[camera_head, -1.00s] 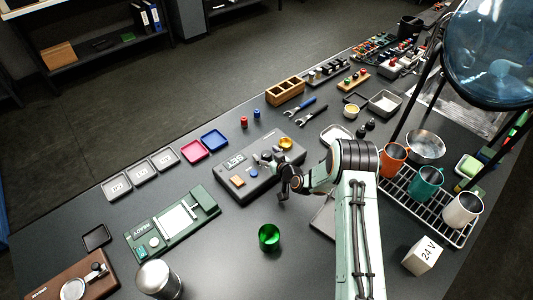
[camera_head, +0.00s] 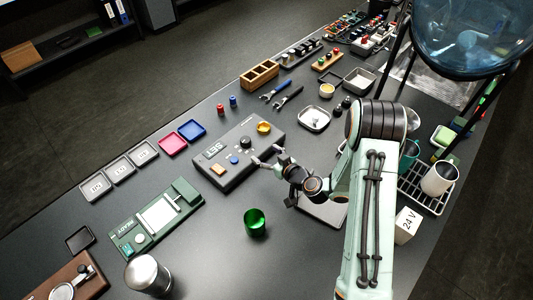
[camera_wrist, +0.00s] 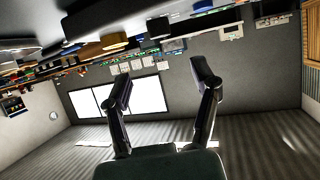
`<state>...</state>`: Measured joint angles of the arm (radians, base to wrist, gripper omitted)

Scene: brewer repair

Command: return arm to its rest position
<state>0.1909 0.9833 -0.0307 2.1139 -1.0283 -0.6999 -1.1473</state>
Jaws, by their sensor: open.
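My gripper (camera_head: 267,158) is at the right of the grey SET box (camera_head: 221,172) in the head view, its fingers toward the box's right end. Its two fingers stand apart with nothing between them in the wrist view (camera_wrist: 162,82). Whether a finger touches the box I cannot tell. My arm reaches in from the lower right and hides part of the table and the mug rack.
A green cup (camera_head: 255,222) and a metal cylinder (camera_head: 148,275) stand in front. The green READY device (camera_head: 157,218) lies left. A wire rack (camera_head: 424,197) with mugs, a 24 V cube (camera_head: 407,225) and a blue globe (camera_head: 473,40) are at right.

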